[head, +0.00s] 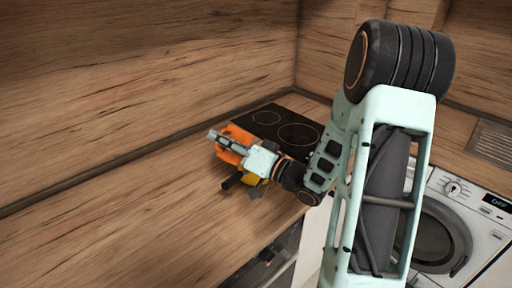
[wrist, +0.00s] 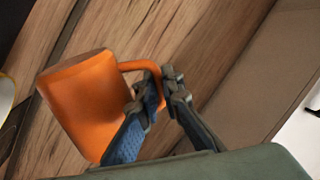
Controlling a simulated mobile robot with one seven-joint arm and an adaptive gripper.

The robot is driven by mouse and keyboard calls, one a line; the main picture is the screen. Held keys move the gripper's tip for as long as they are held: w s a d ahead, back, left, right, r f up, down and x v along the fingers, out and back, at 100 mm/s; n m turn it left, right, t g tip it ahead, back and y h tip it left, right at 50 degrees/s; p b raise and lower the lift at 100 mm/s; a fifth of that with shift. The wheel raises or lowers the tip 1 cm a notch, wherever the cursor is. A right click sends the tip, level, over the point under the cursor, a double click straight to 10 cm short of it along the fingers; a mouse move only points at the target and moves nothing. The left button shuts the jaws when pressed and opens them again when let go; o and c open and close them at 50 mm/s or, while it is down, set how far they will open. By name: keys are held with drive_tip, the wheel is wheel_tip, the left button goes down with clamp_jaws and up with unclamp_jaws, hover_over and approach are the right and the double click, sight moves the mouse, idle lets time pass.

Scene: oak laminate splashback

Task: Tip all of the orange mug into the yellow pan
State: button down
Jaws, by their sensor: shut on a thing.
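The orange mug (head: 238,133) is in my gripper above the counter, beside the hob. In the wrist view the mug (wrist: 82,105) appears tilted, and its handle is between my fingers. My gripper (wrist: 163,82) is shut on that handle. The mug's inside and contents do not show. The yellow pan (head: 252,180) is largely hidden below my gripper and the mug in the head view; its dark handle points left and toward the front. A pale shape with a yellow edge at the left of the wrist view may be part of the pan.
A black hob (head: 299,132) with ring markings lies just behind my gripper. The wooden counter (head: 130,215) is clear to the left. Wooden splashback walls stand behind and left. A white washing machine (head: 455,230) is at the right, below counter height.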

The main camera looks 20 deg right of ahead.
sight(230, 129)
drive_tip(key=shift+w+d+r+m+t+h+p, duration=0.1)
drive_tip(key=shift+w+d+m+t+p, duration=0.1)
drive_tip(key=shift+d+m+p, duration=0.5)
drive_tip(key=shift+w+d+f+m+t+h+p, duration=0.15)
drive_tip(key=shift+w+m+t+p, duration=0.15)
drive_tip(key=shift+m, duration=0.8)
drive_tip(key=shift+w+d+r+m+t+h+p, duration=0.15)
drive_tip(key=shift+d+m+p, duration=0.35)
drive_tip(key=shift+m, duration=0.4)
idle(0.8)
drive_tip(key=shift+w+d+r+m+t+p, duration=0.3)
drive_tip(key=shift+d+r+m+p, duration=0.25)
drive_tip(key=shift+m+p, duration=0.55)
drive_tip(key=shift+w+d+r+m+h+p, duration=0.15)
drive_tip(key=shift+w+d+r+m+p, duration=0.25)
drive_tip(key=shift+d+p, duration=0.25)
drive_tip(key=shift+w+d+r+m+h+p, duration=0.15)
drive_tip(key=shift+w+d+m+p, duration=0.1)
drive_tip(key=shift+d+m+p, duration=0.3)
idle(0.4)
drive_tip(key=shift+w+d+r+m+t+h+p, duration=0.15)
drive_tip(key=shift+w+d+r+m+h+p, duration=0.1)
drive_tip(key=shift+d+m+p, duration=0.4)
drive_tip(key=shift+w+d+r+m+t+h+p, duration=0.15)
drive_tip(key=shift+w+d+r+m+p, duration=0.15)
drive_tip(key=shift+m+p, duration=0.45)
idle(0.4)
